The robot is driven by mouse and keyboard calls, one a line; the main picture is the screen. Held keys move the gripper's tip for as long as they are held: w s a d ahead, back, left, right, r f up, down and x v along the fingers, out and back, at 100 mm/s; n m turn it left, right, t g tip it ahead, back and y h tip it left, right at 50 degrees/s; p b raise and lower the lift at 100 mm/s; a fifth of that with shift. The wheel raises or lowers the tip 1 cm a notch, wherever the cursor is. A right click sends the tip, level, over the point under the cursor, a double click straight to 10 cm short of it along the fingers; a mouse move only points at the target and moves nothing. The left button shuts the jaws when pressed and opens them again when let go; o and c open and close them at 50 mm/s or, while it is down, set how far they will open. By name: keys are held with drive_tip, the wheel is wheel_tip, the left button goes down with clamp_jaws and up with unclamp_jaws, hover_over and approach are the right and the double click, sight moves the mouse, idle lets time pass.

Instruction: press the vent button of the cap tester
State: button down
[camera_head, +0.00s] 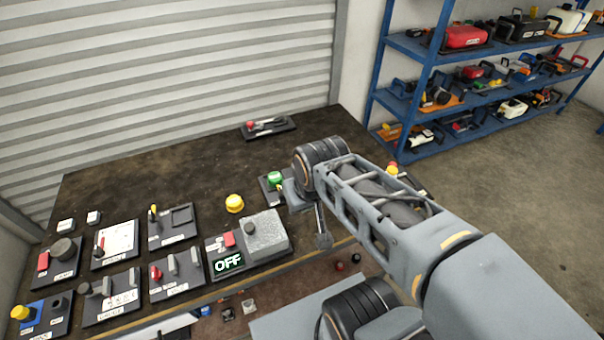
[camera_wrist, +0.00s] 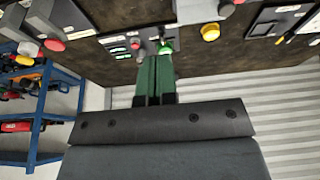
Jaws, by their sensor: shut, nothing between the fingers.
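No label that reads cap tester or vent is legible, so I cannot tell for sure which panel it is. My gripper (camera_wrist: 157,58) is shut and empty, its green fingers side by side in the wrist view. Their tips are by a green button (camera_wrist: 166,48) on a dark panel (camera_wrist: 148,40) that also has a small red knob (camera_wrist: 137,44) and green displays (camera_wrist: 118,50). I cannot tell whether they touch it. In the head view the green button (camera_head: 275,178) shows left of my wrist, which covers much of that panel.
A panel with an OFF display (camera_head: 228,263), a red button (camera_head: 229,239) and a grey block (camera_head: 264,233) is nearby. A yellow dome button (camera_head: 235,203) stands behind it. Several switch panels fill the left of the dark table (camera_head: 130,185). Blue shelves (camera_head: 411,48) stand at right.

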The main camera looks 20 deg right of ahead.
drive_tip(key=w+d+g+p, duration=0.1)
drive_tip(key=w+d+p, duration=0.15)
drive_tip(key=w, duration=0.65)
drive_tip(key=w+d+g+p, duration=0.15)
drive_tip(key=w+d, duration=0.25)
drive_tip(key=w, duration=0.5)
drive_tip(key=w+d+f+g, duration=0.1)
drive_tip(key=w+d+f, duration=0.3)
drive_tip(key=w+f, duration=0.1)
drive_tip(key=shift+w+d+f+p, duration=0.25)
drive_tip(key=shift+w+f+p, duration=0.1)
wheel_tip(320, 180, down, 14)
drive_tip(key=p, duration=0.3)
